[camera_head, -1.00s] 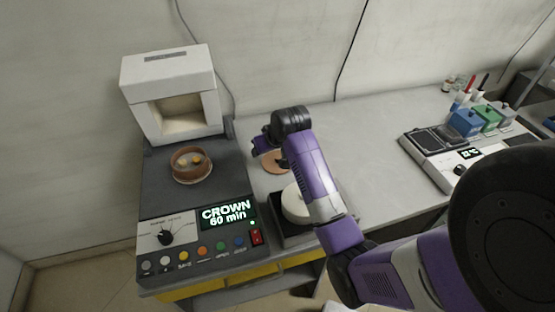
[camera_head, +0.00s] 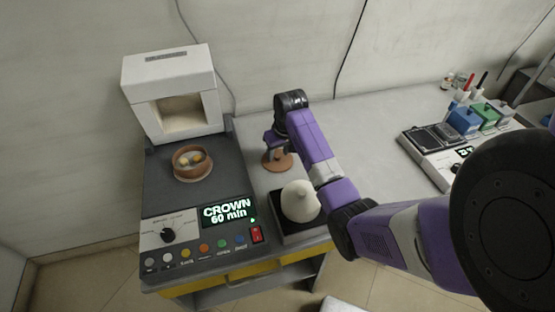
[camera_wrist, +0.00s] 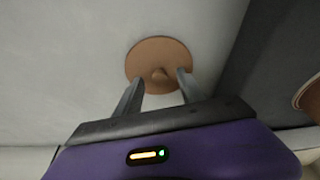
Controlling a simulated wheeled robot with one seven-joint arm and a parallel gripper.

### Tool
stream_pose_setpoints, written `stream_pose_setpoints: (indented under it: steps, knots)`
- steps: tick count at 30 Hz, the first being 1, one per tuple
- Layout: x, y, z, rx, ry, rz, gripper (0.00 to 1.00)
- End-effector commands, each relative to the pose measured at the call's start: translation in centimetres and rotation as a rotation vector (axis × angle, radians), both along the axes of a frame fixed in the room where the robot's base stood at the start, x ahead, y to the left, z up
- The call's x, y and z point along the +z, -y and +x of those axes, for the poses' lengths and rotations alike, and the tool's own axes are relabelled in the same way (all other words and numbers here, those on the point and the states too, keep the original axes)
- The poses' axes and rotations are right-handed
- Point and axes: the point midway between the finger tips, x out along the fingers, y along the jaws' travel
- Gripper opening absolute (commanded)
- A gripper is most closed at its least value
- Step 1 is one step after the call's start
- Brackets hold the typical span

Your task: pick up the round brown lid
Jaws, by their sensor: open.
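The round brown lid (camera_head: 281,164) lies flat on the grey table, right of the dark machine, partly hidden by my gripper (camera_head: 273,148). In the wrist view the lid (camera_wrist: 155,58) shows as a brown disc with a small knob at its centre. My gripper (camera_wrist: 158,86) is open in the wrist view, its two fingers apart with the knob between their tips in the picture. Nothing is held. I cannot tell the exact height of the fingertips above the lid.
A brown pot (camera_head: 193,162) with pieces inside stands on the dark machine (camera_head: 160,195) at left, below a white box (camera_head: 172,90). A white rounded vessel (camera_head: 300,203) sits on a black tray (camera_head: 283,228) in front of the lid. The table behind is clear.

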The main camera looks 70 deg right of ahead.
Motion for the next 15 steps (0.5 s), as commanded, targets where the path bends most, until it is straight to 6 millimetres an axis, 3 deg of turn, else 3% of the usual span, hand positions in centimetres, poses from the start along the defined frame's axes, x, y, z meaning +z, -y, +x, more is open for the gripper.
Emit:
stream_pose_setpoints:
  steps: [9, 15]
  knots:
    - [-0.69, 0.12, 0.13, 0.000, 0.001, -0.001, 0.47]
    - [-0.68, 0.12, 0.13, 0.000, 0.001, -0.001, 0.09]
